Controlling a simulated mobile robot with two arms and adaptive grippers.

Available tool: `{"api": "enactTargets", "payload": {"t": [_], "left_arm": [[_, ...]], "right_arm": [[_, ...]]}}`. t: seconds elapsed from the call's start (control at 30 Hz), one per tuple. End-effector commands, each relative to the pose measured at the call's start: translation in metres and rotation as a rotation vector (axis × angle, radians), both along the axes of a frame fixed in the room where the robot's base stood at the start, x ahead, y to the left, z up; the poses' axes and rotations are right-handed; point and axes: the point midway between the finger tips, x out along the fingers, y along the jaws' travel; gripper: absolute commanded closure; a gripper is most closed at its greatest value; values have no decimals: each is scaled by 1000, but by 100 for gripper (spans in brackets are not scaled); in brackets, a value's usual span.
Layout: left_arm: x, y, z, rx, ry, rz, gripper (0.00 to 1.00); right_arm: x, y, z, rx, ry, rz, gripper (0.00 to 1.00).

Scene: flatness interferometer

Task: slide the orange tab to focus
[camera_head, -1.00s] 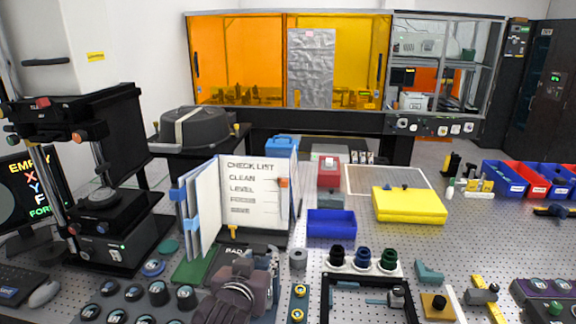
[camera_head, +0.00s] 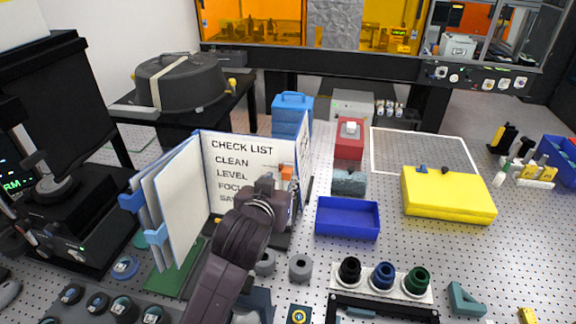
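The orange tab (camera_head: 287,172) sits at the right side of the white checklist page (camera_head: 225,170), roughly between the heights of the CLEAN and LEVEL lines. The page reads CHECK LIST, CLEAN, LEVEL, then FOCUS and SAVE, partly covered by my arm. My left gripper (camera_head: 275,190) is in front of the page's lower right, just below the tab. Its fingers are small and seen from behind, so I cannot tell whether they touch the tab or how far apart they are. My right gripper is not in view.
Left of the page, the binder's other leaves (camera_head: 170,215) stand fanned out. A blue tray (camera_head: 347,218), a red box (camera_head: 349,138) and a yellow case (camera_head: 448,194) are to the right. Coloured knobs (camera_head: 383,276) stand in front. Bare perforated tabletop lies between the tray and the case.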

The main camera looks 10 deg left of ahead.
Motion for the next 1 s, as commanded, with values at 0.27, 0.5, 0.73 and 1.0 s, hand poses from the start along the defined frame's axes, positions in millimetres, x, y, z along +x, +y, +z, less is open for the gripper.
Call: {"api": "enactTargets", "payload": {"t": [0.27, 0.5, 0.73, 1.0], "left_arm": [[36, 1, -13, 2, 4, 1, 65], [58, 1, -23, 2, 2, 1, 65], [65, 1, -27, 0, 2, 1, 65], [65, 1, -27, 0, 1, 1, 73]], "right_arm": [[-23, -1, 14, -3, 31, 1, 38], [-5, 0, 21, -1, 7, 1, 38], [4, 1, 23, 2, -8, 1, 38], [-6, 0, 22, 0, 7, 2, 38]]}}
